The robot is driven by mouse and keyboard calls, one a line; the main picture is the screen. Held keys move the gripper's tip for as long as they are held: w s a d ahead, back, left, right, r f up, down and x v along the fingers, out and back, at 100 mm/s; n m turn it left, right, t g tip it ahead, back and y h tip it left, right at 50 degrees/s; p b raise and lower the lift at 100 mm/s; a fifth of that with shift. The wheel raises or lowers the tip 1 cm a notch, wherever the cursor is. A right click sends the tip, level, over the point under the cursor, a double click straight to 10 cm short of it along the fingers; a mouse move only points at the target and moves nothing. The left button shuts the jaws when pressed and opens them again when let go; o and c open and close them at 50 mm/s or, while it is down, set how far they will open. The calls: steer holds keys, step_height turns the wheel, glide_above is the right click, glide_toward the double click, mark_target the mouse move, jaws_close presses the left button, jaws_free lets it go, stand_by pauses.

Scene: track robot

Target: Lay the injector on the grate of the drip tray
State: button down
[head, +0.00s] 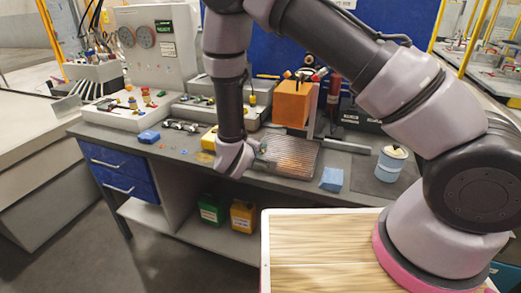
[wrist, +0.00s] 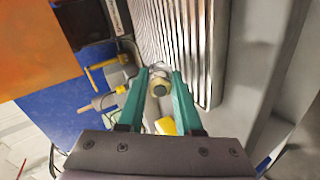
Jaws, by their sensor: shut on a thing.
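My gripper (wrist: 160,84) has teal fingers, which are shut on the injector (wrist: 160,88). The injector is seen nearly end-on, with a dark round end and a pale yellowish band; the rest of it is hard to make out. The drip tray's ribbed metal grate (wrist: 176,35) lies just beyond the fingertips in the wrist view. In the head view the grate (head: 295,152) is on the bench, and my gripper (head: 264,162) is at its left end. The injector is too small to tell apart there. I cannot tell whether it touches the grate.
An orange block (head: 291,103) stands behind the grate. A blue cloth (head: 331,179) and a white-and-blue tub (head: 391,162) are to the right. A yellow item (head: 209,139) and a blue item (head: 148,136) lie to the left. The grate's visible surface looks clear.

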steer(key=shift+s+f, duration=0.15)
steer(key=shift+f, duration=0.3)
